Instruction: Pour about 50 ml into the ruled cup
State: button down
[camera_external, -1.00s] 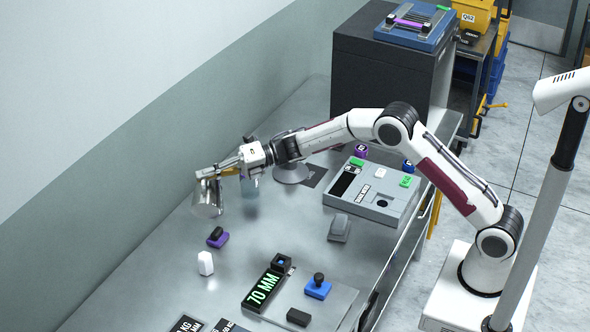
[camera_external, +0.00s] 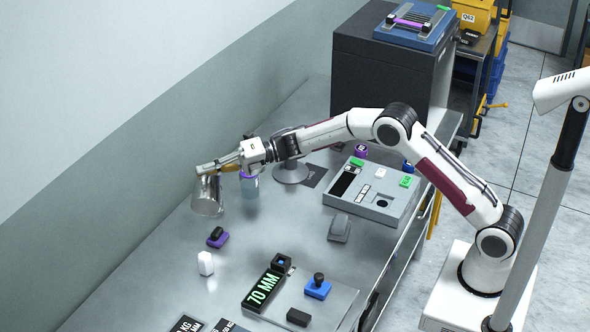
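A shiny metal vessel (camera_external: 208,197) hangs at my gripper (camera_external: 208,167), left of centre over the steel bench. My gripper appears shut on the vessel's upper edge or handle; the exact contact is too small to see. The vessel looks close to upright, slightly tilted. A clear cup (camera_external: 250,187) with a bluish tint stands on the bench just right of the vessel, partly hidden behind my wrist. Any ruling on it and its liquid level cannot be made out. No stream of liquid shows between them.
A round grey stand (camera_external: 291,172) is close behind my wrist. A grey control box (camera_external: 385,208) lies to the right. A purple stamp-like block (camera_external: 217,238), a white block (camera_external: 205,263) and a "70 MM" display (camera_external: 263,289) lie nearer the front. Bench between them is clear.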

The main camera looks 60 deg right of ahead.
aim_at(206, 196)
jog(key=shift+w+d+r+b, duration=0.15)
jog(key=shift+d+b, duration=0.1)
jog(key=shift+b, duration=0.15)
jog(key=shift+a, duration=0.15)
dwell(0.4)
jog(key=shift+r+m+b, duration=0.15)
jog(key=shift+m+b, duration=0.2)
jog(key=shift+m, duration=0.05)
dwell(0.6)
jog(key=s+a+n, duration=0.1)
jog(key=a+f, duration=0.1)
jog(key=shift+s+a+n, duration=0.35)
jog(key=shift+s+n, duration=0.05)
jog(key=shift+s+a+f+n+h, duration=0.15)
jog(key=shift+a+f+n+h, duration=0.15)
jog(key=shift+f+n+h, duration=0.15)
jog(key=shift+s+a+f, duration=0.1)
jog(key=shift+a, duration=0.05)
jog(key=shift+s+a+f+n, duration=0.1)
jog(key=shift+a+f+n, duration=0.15)
jog(key=shift+n, duration=0.1)
jog(key=shift+s+a+n+g+h, duration=0.3)
jog(key=shift+a+n+h, duration=0.2)
jog(key=shift+n, duration=0.2)
